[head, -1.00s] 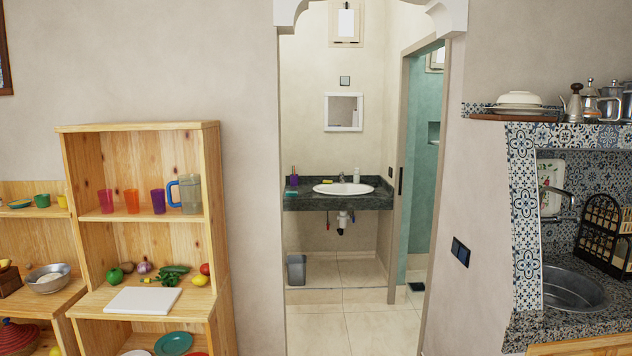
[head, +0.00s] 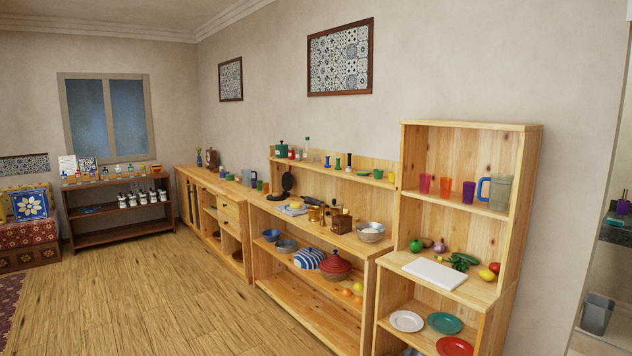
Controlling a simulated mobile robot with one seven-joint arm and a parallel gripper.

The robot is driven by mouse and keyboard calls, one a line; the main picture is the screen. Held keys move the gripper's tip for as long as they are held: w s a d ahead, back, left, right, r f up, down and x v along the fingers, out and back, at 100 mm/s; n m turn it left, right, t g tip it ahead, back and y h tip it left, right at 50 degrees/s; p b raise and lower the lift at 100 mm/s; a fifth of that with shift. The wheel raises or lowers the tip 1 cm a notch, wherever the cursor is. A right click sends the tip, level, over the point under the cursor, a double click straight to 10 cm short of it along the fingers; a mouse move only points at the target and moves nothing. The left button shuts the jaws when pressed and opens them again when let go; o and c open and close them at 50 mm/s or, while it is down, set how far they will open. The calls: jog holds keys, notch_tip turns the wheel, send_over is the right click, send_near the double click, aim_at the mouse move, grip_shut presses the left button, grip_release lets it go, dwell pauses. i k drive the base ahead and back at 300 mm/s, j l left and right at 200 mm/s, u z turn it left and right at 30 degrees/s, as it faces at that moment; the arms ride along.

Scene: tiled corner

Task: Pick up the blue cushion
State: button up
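A blue cushion (head: 29,204) with a pale star or flower pattern stands upright on a red patterned bench seat (head: 28,234) at the far left of the head view. It is far off across the room. A yellow patterned cushion or backrest shows behind it at the picture's edge. My gripper is not in view.
A wooden floor (head: 170,290) lies open between me and the bench. Wooden shelves (head: 330,290) with dishes and food line the right wall. A dark low shelf (head: 118,215) with cups stands under the window. A red rug (head: 9,300) edges in at left.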

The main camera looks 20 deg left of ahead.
aim_at(34, 203)
jog(key=u, duration=2.4)
jog(key=i+z, duration=0.35)
jog(key=i, duration=4.95)
jog(key=i+u, duration=0.15)
jog(key=i, duration=1.45)
jog(key=i+u, duration=0.25)
jog(key=i, duration=0.5)
jog(key=i+l+u, duration=0.15)
jog(key=i+u, duration=0.15)
jog(key=i, duration=0.45)
